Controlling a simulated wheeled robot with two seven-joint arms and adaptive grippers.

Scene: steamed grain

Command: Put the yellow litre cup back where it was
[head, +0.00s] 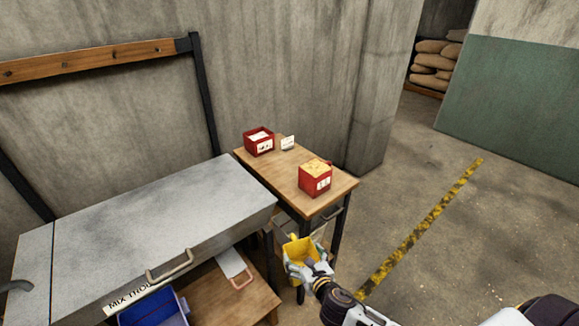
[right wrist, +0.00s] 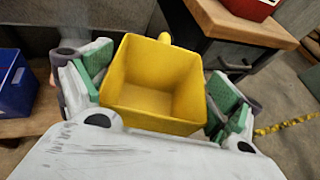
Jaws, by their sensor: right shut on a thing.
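The yellow litre cup (head: 301,251) is held in my right gripper (head: 306,262), in front of the small wooden table. In the right wrist view the cup (right wrist: 155,85) is upright, square and looks empty inside. The gripper's green-padded fingers (right wrist: 155,95) press on its left and right sides. A yellow handle or knob shows at its far edge. My left gripper is not in view.
The small wooden table (head: 283,172) carries a red box (head: 258,140), a white card (head: 288,143) and a filled red box (head: 316,182). A grey mix trough (head: 150,235) stands to the left. A blue bin (head: 150,308) and a white scoop or board (head: 232,264) are on a lower wooden bench (head: 215,300). Floor at right is clear.

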